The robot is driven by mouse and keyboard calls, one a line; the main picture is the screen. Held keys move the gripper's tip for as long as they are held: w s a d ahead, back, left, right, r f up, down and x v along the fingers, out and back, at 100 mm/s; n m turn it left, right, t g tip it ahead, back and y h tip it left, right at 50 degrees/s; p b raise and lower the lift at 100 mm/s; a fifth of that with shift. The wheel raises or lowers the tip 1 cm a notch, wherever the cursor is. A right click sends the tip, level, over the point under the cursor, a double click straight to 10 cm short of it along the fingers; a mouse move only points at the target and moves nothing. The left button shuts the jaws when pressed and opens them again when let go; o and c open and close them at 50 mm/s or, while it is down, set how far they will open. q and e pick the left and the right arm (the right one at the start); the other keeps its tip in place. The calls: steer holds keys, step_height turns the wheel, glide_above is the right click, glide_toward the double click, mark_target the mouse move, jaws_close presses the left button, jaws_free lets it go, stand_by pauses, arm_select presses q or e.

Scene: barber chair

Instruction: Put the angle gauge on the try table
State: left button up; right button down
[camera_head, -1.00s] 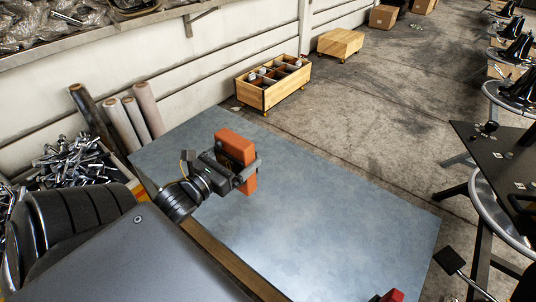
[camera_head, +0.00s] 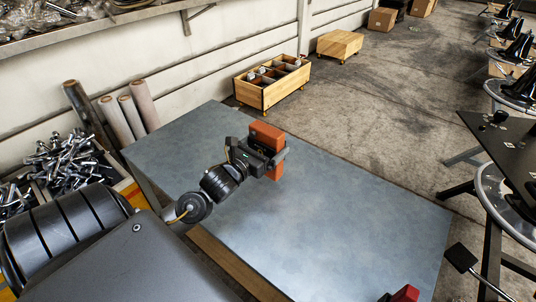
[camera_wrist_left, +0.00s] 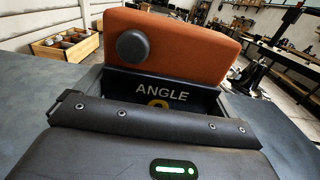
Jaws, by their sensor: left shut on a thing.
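The angle gauge (camera_head: 266,136) is an orange block. In the left wrist view the orange block (camera_wrist_left: 190,40) has a dark round knob, and a dark part below it reads "ANGLE". My left gripper (camera_head: 268,160) is shut on it and holds it upright over the far left part of the blue-grey table (camera_head: 350,215). I cannot tell whether its lower end touches the surface. A black table (camera_head: 510,150) with small items stands at the right edge. No label shows which one is the try table.
A red object (camera_head: 405,293) is cut off at the bottom edge. A wooden crate with compartments (camera_head: 262,97) stands on the floor behind the table. A bin of metal parts (camera_head: 72,165) and several rolls (camera_head: 115,120) are at left. Most of the blue-grey tabletop is clear.

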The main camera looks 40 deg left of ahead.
mark_target(267, 154)
arm_select(q)
steer(key=f, duration=0.3)
steer(key=shift+w+f, duration=0.15)
steer(key=shift+w, duration=0.05)
steer(key=shift+f, duration=0.1)
steer(key=shift+f, duration=0.1)
steer(key=o, duration=0.8)
steer(key=shift+c, duration=0.2)
